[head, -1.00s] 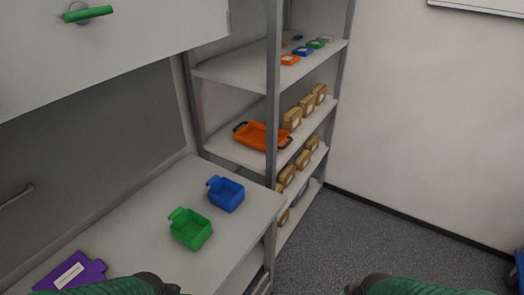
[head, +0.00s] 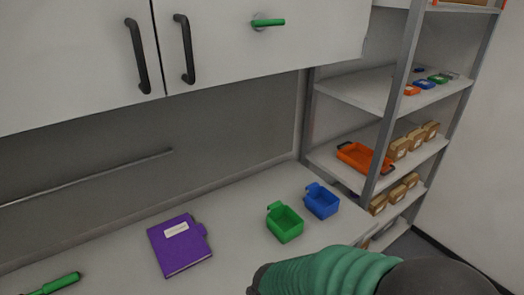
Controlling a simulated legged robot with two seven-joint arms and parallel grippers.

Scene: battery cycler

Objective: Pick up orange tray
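The orange tray (head: 357,155) sits on a middle shelf of the metal rack at the right of the head view. It has dark handles at its ends, and a rack post stands in front of its right part. One of my arms, with a green ribbed sleeve, shows at the bottom right, well short of the tray. No gripper fingers show in the head view, and nothing touches the tray.
The counter (head: 236,217) holds a green bin (head: 285,224), a blue bin (head: 321,202), a purple binder (head: 179,246) and a green-handled tool (head: 57,284). Cardboard boxes (head: 398,148) stand beside the tray. The rack post (head: 389,110) and overhead cabinet (head: 250,45) are obstacles.

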